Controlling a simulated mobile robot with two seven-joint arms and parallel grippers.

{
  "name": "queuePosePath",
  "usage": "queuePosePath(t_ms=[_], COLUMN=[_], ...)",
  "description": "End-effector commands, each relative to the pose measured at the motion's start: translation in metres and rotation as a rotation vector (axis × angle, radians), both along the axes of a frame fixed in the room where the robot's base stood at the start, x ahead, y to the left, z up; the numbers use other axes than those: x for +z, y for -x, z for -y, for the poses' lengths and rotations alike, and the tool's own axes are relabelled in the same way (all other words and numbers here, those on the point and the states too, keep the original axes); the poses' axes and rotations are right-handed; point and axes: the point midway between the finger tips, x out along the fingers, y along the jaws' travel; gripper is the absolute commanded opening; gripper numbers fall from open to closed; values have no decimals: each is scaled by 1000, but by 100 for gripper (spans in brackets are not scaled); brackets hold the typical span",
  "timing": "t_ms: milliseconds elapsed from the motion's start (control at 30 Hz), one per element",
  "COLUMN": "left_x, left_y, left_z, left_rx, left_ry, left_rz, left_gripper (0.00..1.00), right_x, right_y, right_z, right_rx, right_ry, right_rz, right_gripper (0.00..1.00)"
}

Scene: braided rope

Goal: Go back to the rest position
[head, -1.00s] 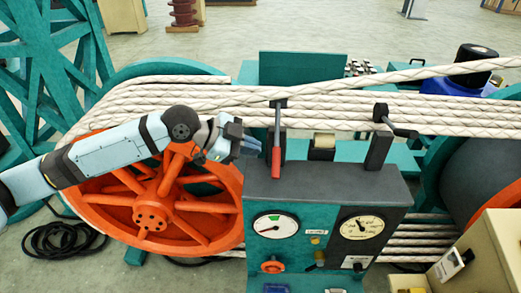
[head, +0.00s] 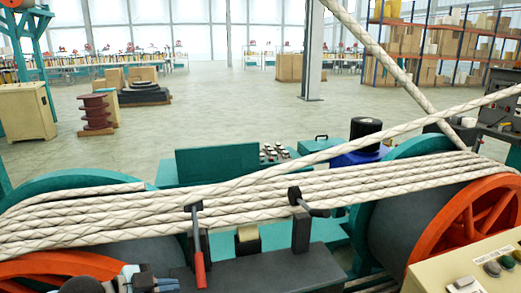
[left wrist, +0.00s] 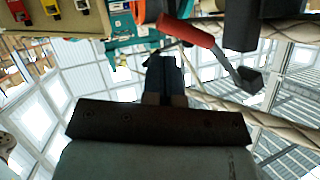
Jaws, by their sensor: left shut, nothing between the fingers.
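My left gripper (head: 168,284) shows at the bottom edge of the head view, with only its front part in frame. It is shut and empty. It is left of and apart from the red-handled lever (head: 199,268), whose handle hangs down in front of the ropes. In the left wrist view my shut fingers (left wrist: 163,63) point up the picture, and the red handle (left wrist: 187,32) appears beyond and to their right. Most of my left arm is out of the head view. My right gripper is not in view.
White braided ropes (head: 270,190) run across the machine between the left wheel (head: 50,267) and the right orange wheel (head: 470,225). A black crank (head: 300,200) stands right of the lever. A cream control box (head: 480,265) is at bottom right. Open floor lies behind the machine.

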Motion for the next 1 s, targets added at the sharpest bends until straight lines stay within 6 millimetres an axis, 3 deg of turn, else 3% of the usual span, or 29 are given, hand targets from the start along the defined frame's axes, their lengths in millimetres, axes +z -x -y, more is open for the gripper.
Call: queuePosePath(t_ms=[100,267,367,600,800,1000], left_x=[-41,-98,-134,-210,-238,-242], left_y=[13,40,65,147,191,197], left_z=[16,24,24,12,5,3], left_rx=[111,292,416,691,798,812], left_ry=[86,168,198,198,168,162], left_rz=[-46,-109,-154,-262,-307,-310], left_gripper=[0,0,0,0,0,0], right_x=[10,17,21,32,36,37], right_y=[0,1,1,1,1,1], right_z=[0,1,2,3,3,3], right_rx=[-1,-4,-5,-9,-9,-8], right_ry=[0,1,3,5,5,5], right_rz=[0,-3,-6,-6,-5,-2], right_gripper=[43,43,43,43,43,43])
